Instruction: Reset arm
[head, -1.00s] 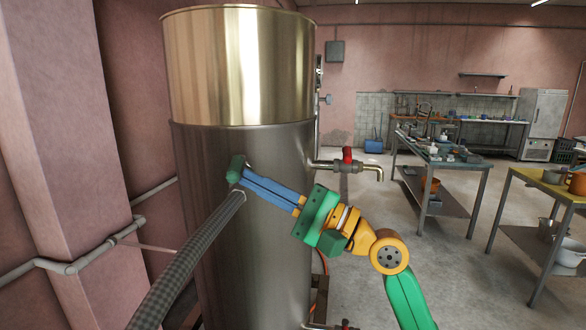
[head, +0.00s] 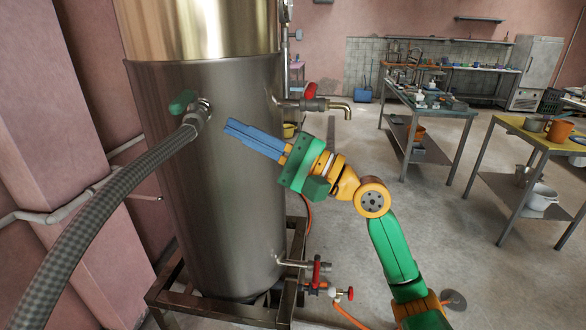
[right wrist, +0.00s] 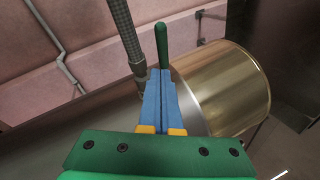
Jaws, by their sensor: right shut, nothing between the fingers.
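My right gripper (head: 229,127) is shut, with its blue fingers together and nothing between them. In the head view it is in front of the large metal tank (head: 225,190), pointing up and left. A green valve handle (head: 183,102) is on the tank's side, up and left of the fingertips and apart from them. In the right wrist view, the closed fingers (right wrist: 160,75) point toward the green handle (right wrist: 161,45), which shows just beyond their tips. My left gripper is not in view.
A grey braided hose (head: 95,210) runs from the green-handled valve down to the lower left. Red-handled taps (head: 310,91) stick out from the tank's right side. Worktables (head: 430,105) stand at the right, with open floor (head: 440,230) between.

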